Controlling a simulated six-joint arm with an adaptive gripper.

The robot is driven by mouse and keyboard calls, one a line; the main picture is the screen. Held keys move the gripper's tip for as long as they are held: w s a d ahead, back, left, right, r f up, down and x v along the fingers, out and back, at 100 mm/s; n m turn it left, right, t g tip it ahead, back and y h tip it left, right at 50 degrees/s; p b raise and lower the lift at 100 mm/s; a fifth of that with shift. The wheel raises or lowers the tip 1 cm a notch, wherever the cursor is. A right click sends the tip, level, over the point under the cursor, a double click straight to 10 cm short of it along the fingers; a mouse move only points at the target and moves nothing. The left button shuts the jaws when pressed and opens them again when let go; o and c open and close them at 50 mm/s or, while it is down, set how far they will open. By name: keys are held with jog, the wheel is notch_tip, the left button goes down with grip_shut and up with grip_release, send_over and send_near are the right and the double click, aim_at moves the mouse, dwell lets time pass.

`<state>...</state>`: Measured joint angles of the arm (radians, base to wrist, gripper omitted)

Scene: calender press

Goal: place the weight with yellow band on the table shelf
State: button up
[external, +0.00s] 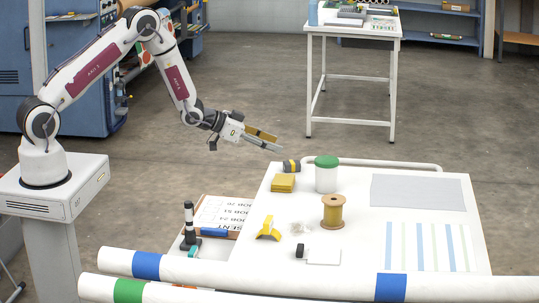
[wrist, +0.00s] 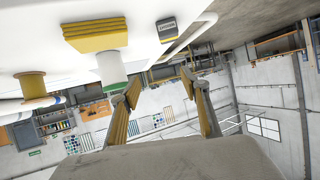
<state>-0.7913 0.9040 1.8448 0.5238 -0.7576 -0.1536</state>
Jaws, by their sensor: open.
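The weight with yellow band (external: 291,166) is a small dark grey cylinder lying at the back left edge of the white table top (external: 350,230). A dark grey labelled piece in the wrist view (wrist: 166,27) appears to be the same weight. My gripper (external: 270,142) is open and empty, above and to the left of the weight, clear of the table. Its two yellow-padded fingers show apart in the wrist view (wrist: 157,86). A lower ledge (external: 212,213) at the table's left, partly hidden by the top, may be the table shelf.
Yellow pads (external: 283,183), a green-lidded white jar (external: 326,174) and a brown spool (external: 333,212) stand near the weight. A rail (external: 390,163) runs along the back edge. A black stamp-like item (external: 189,225) stands at the ledge. Long rolls (external: 270,285) cross the front.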

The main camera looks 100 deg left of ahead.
send_near(288, 162)
jog(key=shift+w+a+f+n+t, duration=0.15)
jog(key=shift+w+f+t, duration=0.05)
jog(key=shift+w+f, duration=0.2)
jog(key=shift+w+a+f+n+t, duration=0.1)
jog(key=shift+w+f+n+t, duration=0.15)
jog(key=shift+f, duration=0.2)
jog(key=shift+w, duration=0.1)
jog(key=shift+x, duration=1.25)
jog(key=shift+a, duration=0.1)
jog(key=shift+x, duration=2.55)
grip_shut()
